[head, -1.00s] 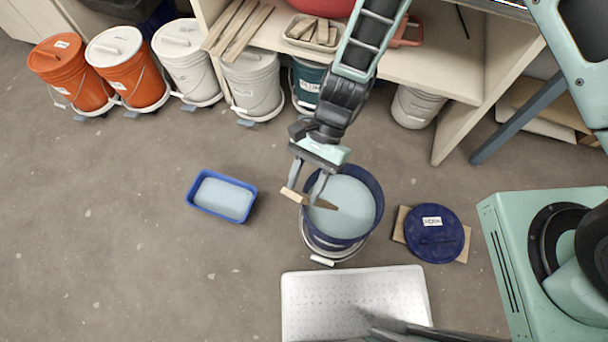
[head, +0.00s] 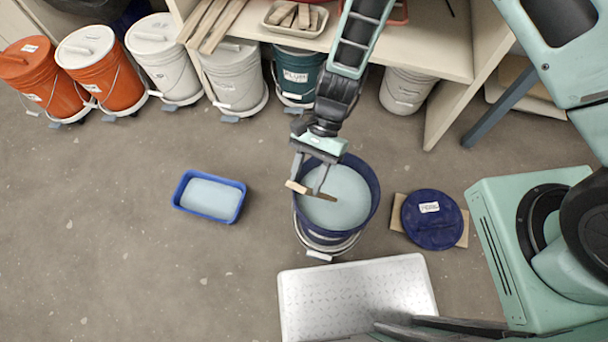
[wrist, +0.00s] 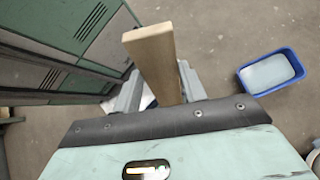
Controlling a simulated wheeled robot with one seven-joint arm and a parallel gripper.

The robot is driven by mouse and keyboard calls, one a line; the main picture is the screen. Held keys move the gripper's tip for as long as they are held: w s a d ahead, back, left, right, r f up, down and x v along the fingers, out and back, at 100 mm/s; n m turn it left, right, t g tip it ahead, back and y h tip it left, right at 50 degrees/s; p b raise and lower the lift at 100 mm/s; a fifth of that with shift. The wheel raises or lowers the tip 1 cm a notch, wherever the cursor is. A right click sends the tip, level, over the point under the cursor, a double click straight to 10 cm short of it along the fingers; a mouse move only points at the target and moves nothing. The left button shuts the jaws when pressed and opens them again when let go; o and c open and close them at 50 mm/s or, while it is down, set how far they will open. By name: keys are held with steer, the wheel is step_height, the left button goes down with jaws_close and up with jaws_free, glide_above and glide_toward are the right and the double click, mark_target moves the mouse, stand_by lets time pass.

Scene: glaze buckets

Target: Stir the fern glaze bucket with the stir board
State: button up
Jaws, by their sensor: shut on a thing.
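An open dark blue bucket (head: 369,211), nearly full of pale blue glaze (head: 348,187), stands on the floor in the middle of the head view. No readable name shows on it. My gripper (head: 309,184) is over its left rim, shut on the wooden stir board (head: 295,187). The board's pale end sticks out left of the rim, and its darker end (head: 325,195) lies over or in the glaze; I cannot tell how deep. In the wrist view the board (wrist: 156,62) stands between the fingers of my gripper (wrist: 160,88).
A blue tub (head: 209,197) of pale liquid sits left of the bucket. A blue lid (head: 432,222) on wood lies at right, its label unclear. A white textured platform (head: 350,300) lies in front. Lidded buckets (head: 110,78) and a shelf (head: 420,45) stand behind.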

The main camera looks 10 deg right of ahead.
steer(key=shift+w+d+f+b, duration=0.7)
steer(key=shift+f+b, duration=0.7)
steer(key=shift+f, duration=0.85)
steer(key=shift+w+d+f+b, duration=0.65)
steer(key=shift+f+b, duration=0.8)
steer(key=shift+f, duration=0.8)
steer(key=shift+w+d+f+b, duration=0.45)
steer(key=shift+d+f+b, duration=0.4)
steer(key=shift+f+b, duration=1)
steer(key=shift+f+p, duration=0.4)
steer(key=shift+p, duration=0.1)
